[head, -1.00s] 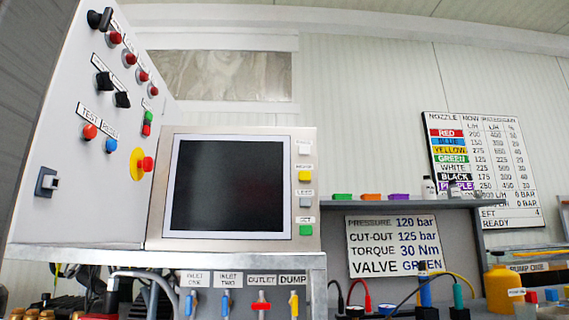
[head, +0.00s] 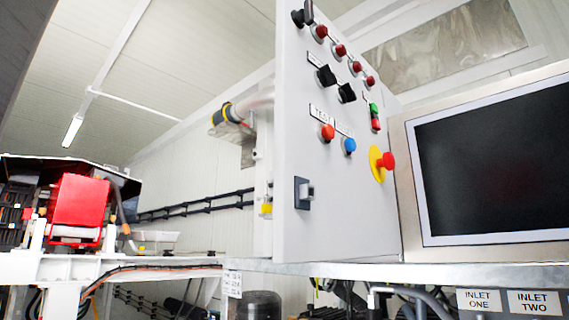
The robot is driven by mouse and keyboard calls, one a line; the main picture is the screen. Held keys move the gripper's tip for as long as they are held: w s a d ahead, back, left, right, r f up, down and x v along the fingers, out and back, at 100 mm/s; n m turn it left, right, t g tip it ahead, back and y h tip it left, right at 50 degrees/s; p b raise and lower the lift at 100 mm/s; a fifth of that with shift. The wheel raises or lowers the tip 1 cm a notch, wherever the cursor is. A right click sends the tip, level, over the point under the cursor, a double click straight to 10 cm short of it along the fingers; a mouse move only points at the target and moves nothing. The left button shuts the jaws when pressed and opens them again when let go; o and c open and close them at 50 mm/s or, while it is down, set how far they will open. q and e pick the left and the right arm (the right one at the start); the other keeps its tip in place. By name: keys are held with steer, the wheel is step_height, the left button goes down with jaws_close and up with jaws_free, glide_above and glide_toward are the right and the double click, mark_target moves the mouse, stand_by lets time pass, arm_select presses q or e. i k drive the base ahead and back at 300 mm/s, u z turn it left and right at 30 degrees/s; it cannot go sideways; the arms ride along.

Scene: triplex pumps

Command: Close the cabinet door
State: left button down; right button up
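The grey cabinet door (head: 340,215) stands upright in the middle of the head view, its face turned partly toward me. It carries red lamps, black knobs, a red and a blue button, and a red emergency stop (head: 384,161) on a yellow disc. A dark square latch (head: 303,193) sits near its lower left edge. A narrow pale strip (head: 263,165) with small yellow parts shows just left of that edge. I cannot tell how far the door stands open. Neither of my grippers is in view.
A screen panel (head: 495,165) stands close to the right of the door. A metal ledge (head: 400,273) runs below both, with hoses and labels under it. A white frame (head: 130,268) with a red box (head: 80,205) stands at the left.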

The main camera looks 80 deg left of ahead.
mark_target(354, 215)
steer(key=u, duration=1.8)
